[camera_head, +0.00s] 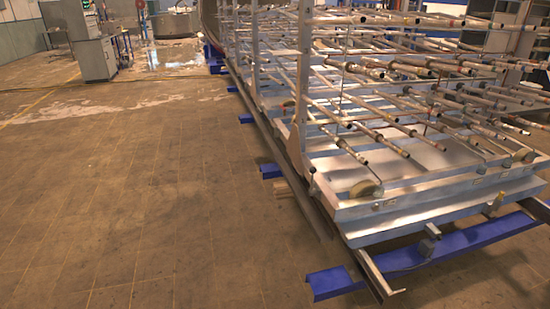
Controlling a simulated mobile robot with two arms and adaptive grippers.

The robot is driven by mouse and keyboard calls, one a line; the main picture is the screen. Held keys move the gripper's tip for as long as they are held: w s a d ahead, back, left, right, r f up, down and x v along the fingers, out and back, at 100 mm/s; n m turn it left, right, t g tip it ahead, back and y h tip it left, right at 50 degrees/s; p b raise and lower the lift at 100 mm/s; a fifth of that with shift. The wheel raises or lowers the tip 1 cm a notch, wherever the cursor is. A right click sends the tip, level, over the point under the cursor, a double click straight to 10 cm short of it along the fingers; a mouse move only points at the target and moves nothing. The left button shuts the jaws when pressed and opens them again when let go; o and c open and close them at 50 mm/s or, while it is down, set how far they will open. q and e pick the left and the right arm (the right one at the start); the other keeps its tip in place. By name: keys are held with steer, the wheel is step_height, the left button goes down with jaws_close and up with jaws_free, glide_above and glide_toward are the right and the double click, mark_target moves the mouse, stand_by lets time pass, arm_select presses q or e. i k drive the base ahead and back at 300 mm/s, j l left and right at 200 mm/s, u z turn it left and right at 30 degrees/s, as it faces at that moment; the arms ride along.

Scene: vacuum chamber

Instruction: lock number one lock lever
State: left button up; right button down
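Neither of my grippers shows in the head view. No part is clearly marked as the number one lock lever. Small metal fittings sit at the near end of the rack: one grey fitting (428,243) stands on the blue cross beam (460,240), and another fitting (494,205) is farther right at the frame's edge. I cannot tell whether either is the lever, or whether it is locked. The large metal rack (400,215) carries several layers of rods and fills the right half.
A metal rail (285,175) runs along the rack's left side, with short blue beam ends (335,282) sticking out onto the floor. The brown tiled floor (130,200) at left is wide and clear. A grey cabinet (95,58) stands at the far left.

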mark_target(312, 191)
steer(key=i+j+u, duration=0.2)
steer(key=i+j, duration=1.05)
